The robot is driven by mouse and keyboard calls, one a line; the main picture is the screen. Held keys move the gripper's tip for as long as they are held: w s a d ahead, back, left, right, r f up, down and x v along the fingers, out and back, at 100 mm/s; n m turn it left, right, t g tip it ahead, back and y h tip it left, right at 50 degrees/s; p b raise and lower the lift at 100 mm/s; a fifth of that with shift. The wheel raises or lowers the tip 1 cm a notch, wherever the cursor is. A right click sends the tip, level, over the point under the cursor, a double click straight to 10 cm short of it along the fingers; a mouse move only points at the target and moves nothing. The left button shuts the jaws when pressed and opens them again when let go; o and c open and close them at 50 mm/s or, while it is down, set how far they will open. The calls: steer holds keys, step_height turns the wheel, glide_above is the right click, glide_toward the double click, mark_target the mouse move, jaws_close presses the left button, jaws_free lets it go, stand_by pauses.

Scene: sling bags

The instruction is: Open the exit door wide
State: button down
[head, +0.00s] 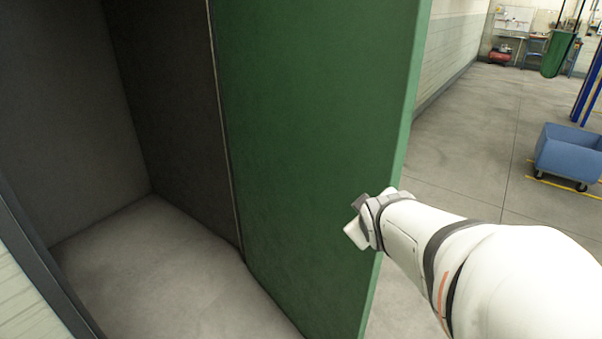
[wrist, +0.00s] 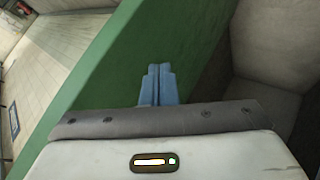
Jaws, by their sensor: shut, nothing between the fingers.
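The green exit door (head: 310,130) stands swung open, with a dark doorway recess (head: 165,100) on its left. Its free edge (head: 412,90) is on the right. My gripper (head: 358,220) is in front of the door's face, close to the free edge at its lower part. In the wrist view my gripper's blue fingers (wrist: 158,68) are together and empty, pointing at the green door (wrist: 120,65). I cannot tell whether they touch it. No handle shows in either view.
The recess has a bare concrete floor (head: 165,265). Right of the door lies open workshop floor (head: 470,130) along a pale block wall (head: 450,50). A blue wheeled cart (head: 568,155) stands at the right. A green bin (head: 556,55) and a workbench are far back.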

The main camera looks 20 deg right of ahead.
mark_target(360, 192)
steer(key=w+d+f+n+t+y+b, duration=0.35)
steer(key=f+n+t+y+b, duration=0.35)
steer(key=n, duration=0.8)
steer(key=shift+t+h, duration=0.3)
steer(key=shift+t, duration=0.3)
steer(key=w, duration=0.3)
steer(key=w+r, duration=0.1)
steer(key=w, duration=0.6)
steer(key=shift+w+d+r, duration=0.4)
steer(key=shift+w+d, duration=0.25)
steer(key=shift+d, duration=0.3)
